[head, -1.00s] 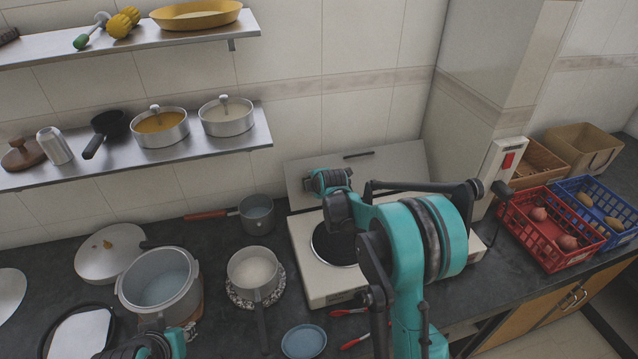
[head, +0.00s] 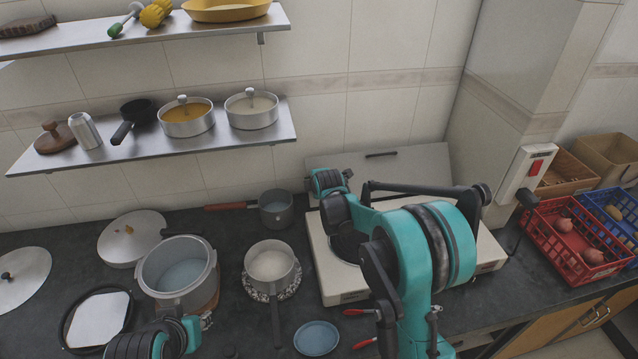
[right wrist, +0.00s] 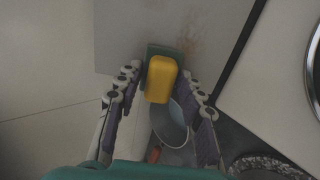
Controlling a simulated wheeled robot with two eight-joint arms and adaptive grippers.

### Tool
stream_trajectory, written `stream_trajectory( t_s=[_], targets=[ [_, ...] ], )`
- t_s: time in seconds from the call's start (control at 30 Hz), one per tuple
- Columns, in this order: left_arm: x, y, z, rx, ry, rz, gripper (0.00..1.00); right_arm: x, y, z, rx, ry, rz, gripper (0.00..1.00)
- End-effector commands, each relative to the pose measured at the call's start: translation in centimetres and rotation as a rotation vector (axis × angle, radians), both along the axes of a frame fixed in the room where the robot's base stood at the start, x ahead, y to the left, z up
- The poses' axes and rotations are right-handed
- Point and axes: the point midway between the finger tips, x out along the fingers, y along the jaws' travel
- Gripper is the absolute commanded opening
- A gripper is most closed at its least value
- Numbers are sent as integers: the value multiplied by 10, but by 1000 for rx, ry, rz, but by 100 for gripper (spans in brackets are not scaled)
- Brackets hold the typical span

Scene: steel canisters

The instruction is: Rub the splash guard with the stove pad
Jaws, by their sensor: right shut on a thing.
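The splash guard (head: 415,168) is the grey upright panel behind the white stove; it also fills the top of the right wrist view (right wrist: 125,35), with brownish smears on its face. The stove pad (right wrist: 161,80), yellow with a green side, is held between the fingers of my right gripper (right wrist: 160,88). The green side faces the guard near its edge; I cannot tell whether it touches. In the head view my right gripper (head: 327,184) is at the guard's left end, its fingers and the pad hidden. My left gripper (head: 155,340) is low at the left, fingers unclear.
The white stove (head: 345,290) stands in front of the guard. A small red-handled pot (head: 276,210) is just left of it. A pan (head: 270,265), a large pot (head: 178,270) and a blue dish (head: 316,338) stand on the counter. A shelf (head: 240,150) with pots hangs above.

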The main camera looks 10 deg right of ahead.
Motion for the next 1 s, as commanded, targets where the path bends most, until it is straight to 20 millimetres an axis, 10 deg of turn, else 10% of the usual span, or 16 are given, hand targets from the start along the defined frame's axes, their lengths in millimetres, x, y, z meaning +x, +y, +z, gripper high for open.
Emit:
stream_trajectory(
  t_s=[1.0],
  targets=[
    [0,0,5,0,0,0,29,10,-49,12,-1,0,-2,15]
  ],
)
